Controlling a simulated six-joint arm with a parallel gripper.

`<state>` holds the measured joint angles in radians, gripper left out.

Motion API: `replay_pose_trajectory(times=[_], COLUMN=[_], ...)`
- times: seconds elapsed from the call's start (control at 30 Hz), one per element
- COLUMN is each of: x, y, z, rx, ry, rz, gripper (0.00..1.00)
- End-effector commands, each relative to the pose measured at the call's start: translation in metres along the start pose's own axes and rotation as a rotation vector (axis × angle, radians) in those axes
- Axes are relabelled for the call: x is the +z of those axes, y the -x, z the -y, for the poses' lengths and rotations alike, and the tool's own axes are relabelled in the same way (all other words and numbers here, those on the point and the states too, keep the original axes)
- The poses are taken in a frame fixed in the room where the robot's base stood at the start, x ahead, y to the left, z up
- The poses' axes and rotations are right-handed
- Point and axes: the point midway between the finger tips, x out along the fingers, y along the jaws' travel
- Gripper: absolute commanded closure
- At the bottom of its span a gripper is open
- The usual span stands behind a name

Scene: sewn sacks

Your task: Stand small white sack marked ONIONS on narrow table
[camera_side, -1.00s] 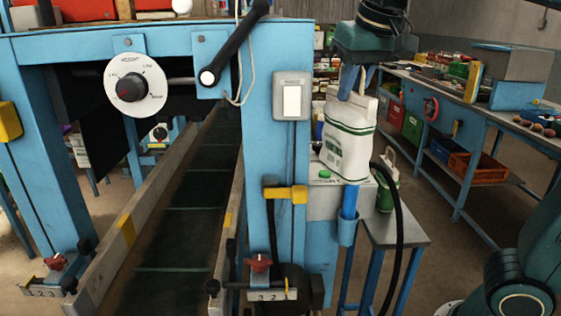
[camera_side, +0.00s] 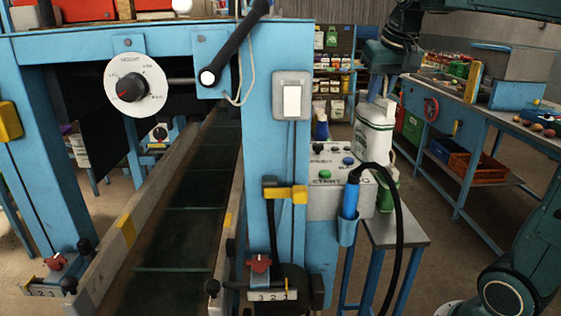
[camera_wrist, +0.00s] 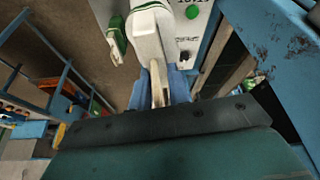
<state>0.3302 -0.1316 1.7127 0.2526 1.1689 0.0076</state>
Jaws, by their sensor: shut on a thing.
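A small white sack (camera_side: 374,130) with green bands hangs upright from my gripper (camera_side: 376,88), which is shut on its top. It is above and behind the grey control box in the side view. In the wrist view the sack (camera_wrist: 150,32) is below my gripper (camera_wrist: 160,85), its folded top between the blue fingers. I cannot read a marking on it. The narrow table (camera_side: 405,233) has a grey top and blue legs. A green-and-white sack (camera_side: 387,193) stands on it, partly hidden by a black hose; it also shows in the wrist view (camera_wrist: 116,40).
A blue-handled tool (camera_side: 350,200) with a black hose (camera_side: 400,240) stands in front. A blue machine frame (camera_side: 275,150) is to the left. The table's front right corner is bare.

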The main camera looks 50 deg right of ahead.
Motion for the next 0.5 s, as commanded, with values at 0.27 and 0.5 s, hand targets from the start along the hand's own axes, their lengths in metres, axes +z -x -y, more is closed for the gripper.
replay_pose_trajectory(times=[0.27,0.5], x=[-0.011,-0.014], y=[-0.021,-0.040], z=[-0.046,-0.090], rx=[0.025,0.046], ry=[-0.059,-0.112], rz=[-0.003,-0.003], gripper=[1.00,1.00])
